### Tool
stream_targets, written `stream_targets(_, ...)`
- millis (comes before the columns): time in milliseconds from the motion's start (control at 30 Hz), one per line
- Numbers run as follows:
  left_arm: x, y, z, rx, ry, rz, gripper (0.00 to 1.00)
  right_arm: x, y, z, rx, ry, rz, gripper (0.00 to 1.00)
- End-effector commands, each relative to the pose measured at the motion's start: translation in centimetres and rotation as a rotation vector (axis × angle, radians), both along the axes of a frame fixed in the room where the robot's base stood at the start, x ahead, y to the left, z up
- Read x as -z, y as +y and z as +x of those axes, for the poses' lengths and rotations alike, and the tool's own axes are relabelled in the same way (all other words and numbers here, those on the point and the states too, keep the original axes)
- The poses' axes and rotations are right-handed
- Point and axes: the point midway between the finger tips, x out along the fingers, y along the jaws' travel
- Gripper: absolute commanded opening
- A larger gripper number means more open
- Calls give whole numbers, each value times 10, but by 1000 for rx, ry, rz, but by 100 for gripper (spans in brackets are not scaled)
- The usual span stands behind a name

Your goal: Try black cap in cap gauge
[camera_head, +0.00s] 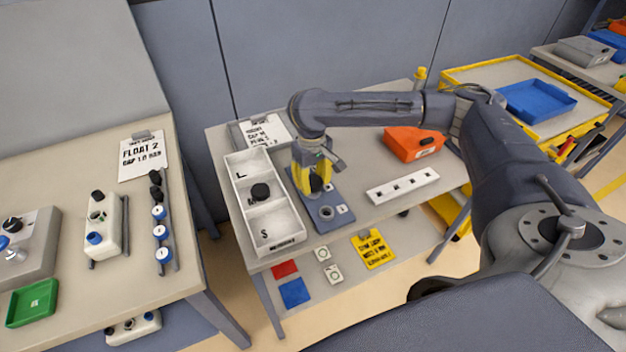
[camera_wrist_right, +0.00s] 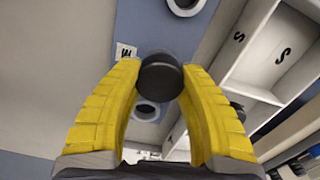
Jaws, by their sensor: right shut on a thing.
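My right gripper (camera_head: 316,187) points down over the blue cap gauge (camera_head: 327,225) on the middle table. In the right wrist view its yellow fingers (camera_wrist_right: 161,80) are shut on a round black cap (camera_wrist_right: 161,72). The cap appears above the gauge plate (camera_wrist_right: 146,28), partly covering the view of a ringed hole (camera_wrist_right: 147,112); its exact height above the plate cannot be told. Another ringed hole (camera_wrist_right: 187,4) shows at the top edge. In the head view the fingers hide part of the gauge, while one hole near its front stays visible. My left gripper is not in view.
A white tray (camera_head: 237,168) with marked compartments stands left of the gauge, with another black cap (camera_head: 260,191) in its middle compartment. A white strip with holes (camera_head: 402,186) and an orange object (camera_head: 413,144) lie to the right. A sign (camera_head: 265,130) stands behind.

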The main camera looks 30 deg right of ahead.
Motion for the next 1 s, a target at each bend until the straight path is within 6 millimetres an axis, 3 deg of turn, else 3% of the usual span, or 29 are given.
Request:
stream_targets(133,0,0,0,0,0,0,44,3,0,0,0,1,0,16)
stream_targets(167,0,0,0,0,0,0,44,3,0,0,0,1,0,41)
stream_targets(367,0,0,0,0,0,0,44,3,0,0,0,1,0,64)
stream_targets(733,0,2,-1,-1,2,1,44,-2,0,1,0,-2,0,65)
stream_targets(1000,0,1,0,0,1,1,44,-37,0,2,-1,-3,0,65)
